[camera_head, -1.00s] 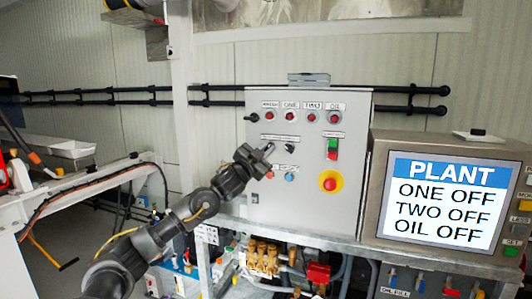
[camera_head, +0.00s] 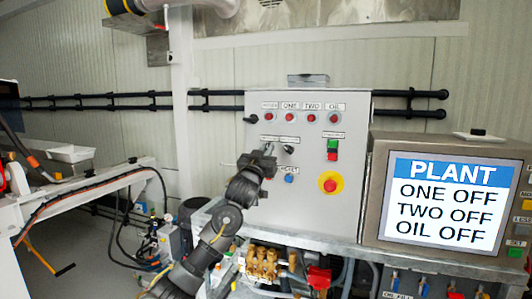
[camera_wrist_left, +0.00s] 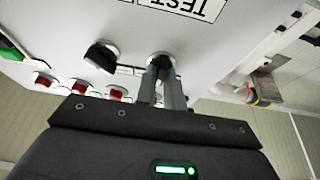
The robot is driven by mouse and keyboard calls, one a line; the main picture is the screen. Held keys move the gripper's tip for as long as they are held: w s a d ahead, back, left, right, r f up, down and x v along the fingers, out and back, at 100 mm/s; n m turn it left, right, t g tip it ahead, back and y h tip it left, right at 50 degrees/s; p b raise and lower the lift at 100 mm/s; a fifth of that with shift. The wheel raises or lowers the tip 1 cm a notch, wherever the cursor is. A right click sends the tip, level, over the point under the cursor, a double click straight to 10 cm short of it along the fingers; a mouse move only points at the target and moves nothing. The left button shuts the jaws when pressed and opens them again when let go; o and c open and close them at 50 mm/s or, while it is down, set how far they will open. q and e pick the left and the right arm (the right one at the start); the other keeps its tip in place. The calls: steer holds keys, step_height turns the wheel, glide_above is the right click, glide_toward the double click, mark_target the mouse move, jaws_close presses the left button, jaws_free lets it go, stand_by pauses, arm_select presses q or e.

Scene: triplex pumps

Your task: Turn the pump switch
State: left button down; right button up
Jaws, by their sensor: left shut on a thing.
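The grey control cabinet (camera_head: 310,205) stands at the middle of the head view, with a row of red lamps on top and black switches below. My left gripper (camera_head: 266,151) is at its left part, with its tips at the panel face, left of a black switch (camera_head: 289,149). In the left wrist view the gripper's fingers (camera_wrist_left: 164,78) are close together on a round-based switch (camera_wrist_left: 160,57), mostly hidden by the fingertips. The other black switch (camera_wrist_left: 101,56) is beside it, untouched. My right gripper is not in view.
A screen (camera_head: 445,203) at right reads PLANT, ONE OFF, TWO OFF, OIL OFF. A red emergency button on yellow (camera_head: 329,182), a blue button (camera_head: 289,179) and green and red buttons (camera_head: 332,149) are near. Brass valves (camera_head: 262,263) sit below the cabinet.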

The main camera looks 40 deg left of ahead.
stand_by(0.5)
arm_select(q)
steer(key=c, duration=1.5)
jaws_free()
steer(key=b+v, duration=0.4)
steer(key=v, duration=0.6)
steer(key=shift+s+d, duration=0.2)
steer(key=shift+s, duration=0.15)
steer(key=shift+f, duration=0.2)
